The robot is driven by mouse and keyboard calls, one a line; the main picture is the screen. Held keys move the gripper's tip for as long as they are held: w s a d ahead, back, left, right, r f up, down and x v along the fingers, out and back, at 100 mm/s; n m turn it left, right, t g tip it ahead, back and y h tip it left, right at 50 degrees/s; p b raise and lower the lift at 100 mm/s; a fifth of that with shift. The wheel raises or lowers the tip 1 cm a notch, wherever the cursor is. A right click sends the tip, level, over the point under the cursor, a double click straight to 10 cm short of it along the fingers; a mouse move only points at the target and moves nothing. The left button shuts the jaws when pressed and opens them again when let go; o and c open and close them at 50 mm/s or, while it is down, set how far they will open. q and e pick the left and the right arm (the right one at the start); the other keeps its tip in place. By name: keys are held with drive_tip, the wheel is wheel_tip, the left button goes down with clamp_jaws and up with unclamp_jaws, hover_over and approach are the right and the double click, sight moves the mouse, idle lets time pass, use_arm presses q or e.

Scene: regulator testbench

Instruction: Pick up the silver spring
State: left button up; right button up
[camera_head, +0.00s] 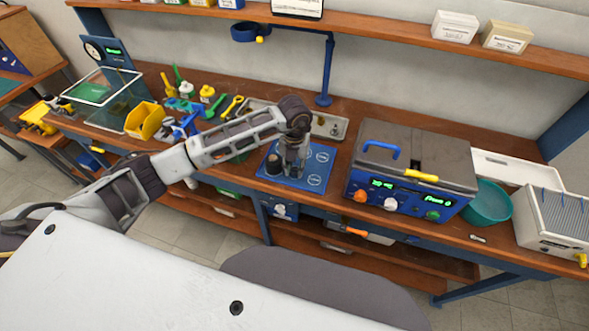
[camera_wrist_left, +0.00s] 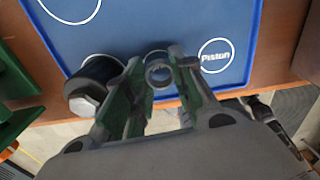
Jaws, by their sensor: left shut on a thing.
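My left gripper (camera_head: 293,170) is over the blue mat (camera_head: 318,158) on the bench, pointing down. In the left wrist view, the gripper (camera_wrist_left: 158,80) is shut on a small silver ring-shaped thing (camera_wrist_left: 158,72), which looks like the silver spring seen end-on. The fingers hide part of it, and its coils are not clear. I cannot tell whether it touches the mat (camera_wrist_left: 160,30). A dark cylinder (camera_head: 273,165) stands beside the gripper; in the left wrist view it has a silver hex end (camera_wrist_left: 83,106). My right gripper is not in view.
The mat has white circles, one labelled "Piston". A grey-topped blue test box (camera_head: 415,150) stands close on the right. A metal tray (camera_head: 328,126) lies behind. A yellow bin (camera_head: 145,121) and several tools stand left. A blue lamp post (camera_head: 326,75) rises at the back.

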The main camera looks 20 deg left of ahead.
use_arm(q)
wheel_tip(320, 180, up, 9)
drive_tip(key=b, duration=0.1)
drive_tip(key=shift+f, duration=0.15)
idle(0.6)
